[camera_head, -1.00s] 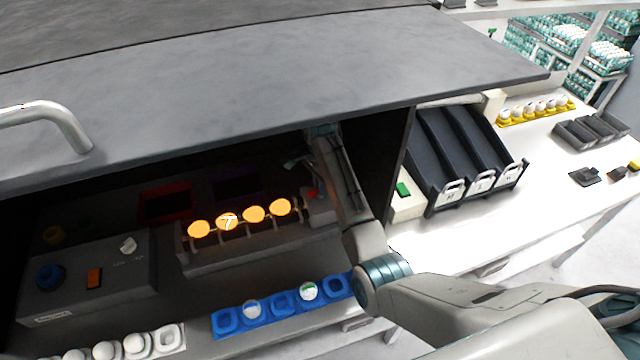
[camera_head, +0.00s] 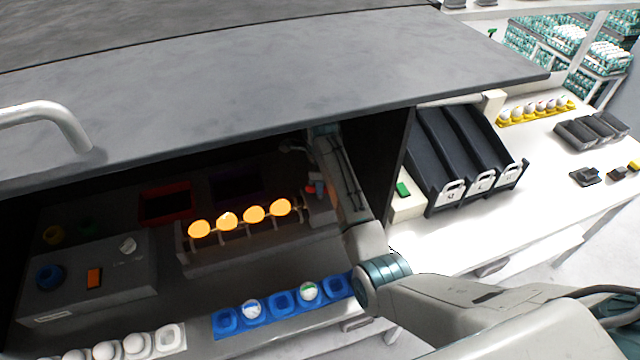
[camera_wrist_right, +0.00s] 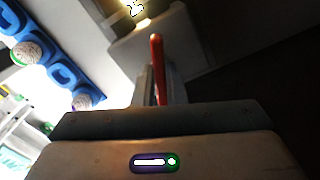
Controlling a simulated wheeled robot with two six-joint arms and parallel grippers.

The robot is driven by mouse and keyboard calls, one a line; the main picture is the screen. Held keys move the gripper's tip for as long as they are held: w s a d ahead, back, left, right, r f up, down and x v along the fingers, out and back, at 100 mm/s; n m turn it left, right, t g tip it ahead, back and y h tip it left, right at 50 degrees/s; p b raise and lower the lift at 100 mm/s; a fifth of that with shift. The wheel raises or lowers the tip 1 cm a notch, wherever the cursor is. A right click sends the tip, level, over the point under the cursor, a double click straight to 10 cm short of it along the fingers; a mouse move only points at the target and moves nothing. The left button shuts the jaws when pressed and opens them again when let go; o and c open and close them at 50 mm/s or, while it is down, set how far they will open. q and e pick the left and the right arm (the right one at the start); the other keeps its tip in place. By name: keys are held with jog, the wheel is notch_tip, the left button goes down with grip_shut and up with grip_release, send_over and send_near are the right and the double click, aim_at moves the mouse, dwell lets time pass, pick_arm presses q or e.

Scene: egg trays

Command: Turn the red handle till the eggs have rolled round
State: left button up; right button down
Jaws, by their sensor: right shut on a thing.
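Several eggs (camera_head: 253,214) glow orange in a row on the grey roller stand (camera_head: 215,262) inside the dark booth. The red handle (camera_head: 311,190) is at the right end of this row. It also shows as a red rod in the right wrist view (camera_wrist_right: 157,62), upright in the picture between the fingers. My right gripper (camera_head: 318,184) reaches in under the hood and is shut on the red handle; its fingertips are small and partly dark in the head view. The wrist view also shows one bright egg (camera_wrist_right: 138,8) at the top edge. My left gripper is out of view.
The hood (camera_head: 250,90) hangs over the booth. A grey control box (camera_head: 85,275) stands left. A blue tray (camera_head: 283,303) with two marked eggs and a white egg tray (camera_head: 168,338) lie in front. Black sloped chutes (camera_head: 465,150) stand right, beyond the booth wall.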

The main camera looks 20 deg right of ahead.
dwell(0.5)
jog(key=c, duration=1.5)
grip_release()
